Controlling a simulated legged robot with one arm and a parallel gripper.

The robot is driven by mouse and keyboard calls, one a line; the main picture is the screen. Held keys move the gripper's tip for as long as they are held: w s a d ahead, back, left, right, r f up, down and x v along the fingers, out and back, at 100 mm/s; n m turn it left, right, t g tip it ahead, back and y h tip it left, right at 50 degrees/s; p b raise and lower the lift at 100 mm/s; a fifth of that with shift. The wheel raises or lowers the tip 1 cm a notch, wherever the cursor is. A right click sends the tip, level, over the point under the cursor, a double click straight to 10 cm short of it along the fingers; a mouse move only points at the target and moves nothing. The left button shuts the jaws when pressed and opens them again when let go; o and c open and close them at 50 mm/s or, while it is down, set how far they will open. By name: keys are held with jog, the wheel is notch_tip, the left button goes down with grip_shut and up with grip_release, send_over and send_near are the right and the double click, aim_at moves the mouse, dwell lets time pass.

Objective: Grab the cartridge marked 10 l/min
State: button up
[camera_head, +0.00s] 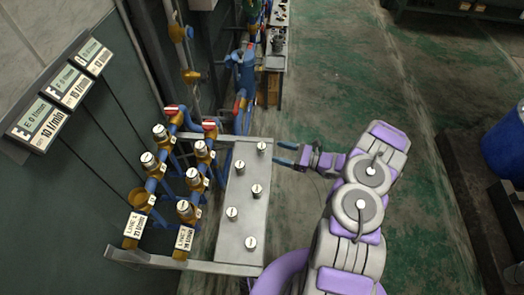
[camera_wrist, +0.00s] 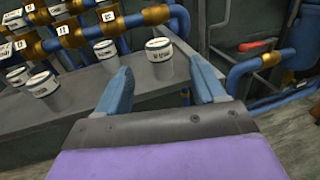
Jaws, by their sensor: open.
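My gripper (camera_head: 287,155) is open and empty, just right of the grey shelf's far end. In the wrist view, the gripper (camera_wrist: 160,70) has its two blue fingers spread, and a white-topped grey cartridge (camera_wrist: 159,62) stands upright beyond and between the tips. This appears to be the farthest cartridge (camera_head: 262,147) on the shelf.
The metal shelf (camera_head: 241,225) runs beside blue and brass pipes (camera_head: 152,185) with fitted cartridges. Wall signs show a 10 l/min plate (camera_head: 38,128) and a 15 l/min plate (camera_head: 68,88). A blue pipe with a red handle (camera_wrist: 257,58) is right of my gripper. Green floor (camera_head: 320,60) is open ahead.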

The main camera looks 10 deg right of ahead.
aim_at(263, 145)
jog(key=shift+r+b+x, duration=0.2)
jog(key=shift+b+x, duration=0.25)
jog(key=shift+x, duration=1.5)
jog(key=shift+r+b+x, duration=0.2)
jog(key=shift+b+x, duration=0.25)
jog(key=shift+x, duration=1.5)
jog(key=shift+c, duration=0.2)
jog(key=c, duration=1.1)
